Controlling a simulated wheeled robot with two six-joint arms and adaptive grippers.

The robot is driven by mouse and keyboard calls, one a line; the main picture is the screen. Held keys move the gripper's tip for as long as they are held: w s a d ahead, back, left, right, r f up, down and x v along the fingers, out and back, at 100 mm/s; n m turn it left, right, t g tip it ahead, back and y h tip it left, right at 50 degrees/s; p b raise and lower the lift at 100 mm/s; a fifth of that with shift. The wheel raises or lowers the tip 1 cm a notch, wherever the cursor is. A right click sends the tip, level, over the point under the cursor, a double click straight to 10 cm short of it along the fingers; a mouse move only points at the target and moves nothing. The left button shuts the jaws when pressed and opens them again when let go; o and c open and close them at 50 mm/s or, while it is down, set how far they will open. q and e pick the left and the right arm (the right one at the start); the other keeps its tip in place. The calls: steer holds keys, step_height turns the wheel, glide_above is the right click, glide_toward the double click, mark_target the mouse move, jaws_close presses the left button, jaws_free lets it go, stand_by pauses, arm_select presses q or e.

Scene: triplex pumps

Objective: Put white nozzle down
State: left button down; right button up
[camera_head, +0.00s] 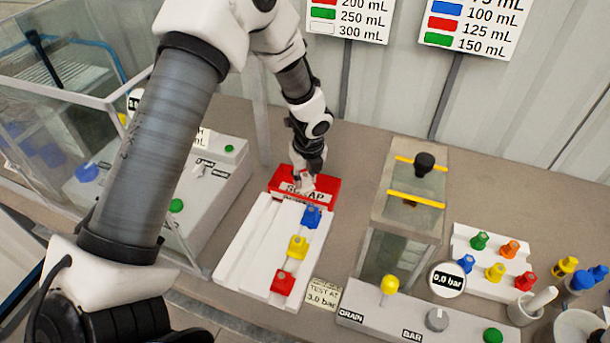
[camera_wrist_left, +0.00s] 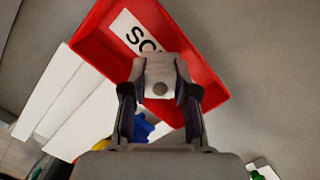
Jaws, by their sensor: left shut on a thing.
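The white nozzle (camera_wrist_left: 160,80) is between the fingers of my left gripper (camera_wrist_left: 160,95) in the left wrist view. My left gripper (camera_head: 305,180) is shut on it, over the red scrap bin (camera_head: 330,190) at the back of the white nozzle rack (camera_head: 240,250). In the left wrist view, the red bin (camera_wrist_left: 212,85) lies beyond the nozzle. I cannot tell whether the nozzle touches the bin. In the head view the nozzle is small and mostly hidden by the gripper. My right gripper is not in view.
The rack holds a blue nozzle (camera_head: 311,216), a yellow nozzle (camera_head: 298,246) and a red nozzle (camera_head: 282,282). A tank (camera_head: 405,215) stands right of the bin. A second white rack (camera_head: 462,240) holds several coloured nozzles. A grey control box (camera_head: 225,185) stands to the left.

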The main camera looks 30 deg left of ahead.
mark_target(308, 190)
arm_select(q)
steer(key=shift+s+d+r, duration=0.1)
steer(key=shift+s+r, duration=0.05)
steer(key=c, duration=0.9)
jaws_free()
steer(key=shift+f, duration=0.2)
step_height(308, 190, up, 12)
steer(key=d, duration=0.1)
steer(key=shift+s+d+b, duration=0.25)
steer(key=shift+s+b, duration=0.1)
steer(key=shift+s, duration=0.1)
steer(key=shift+r, duration=0.1)
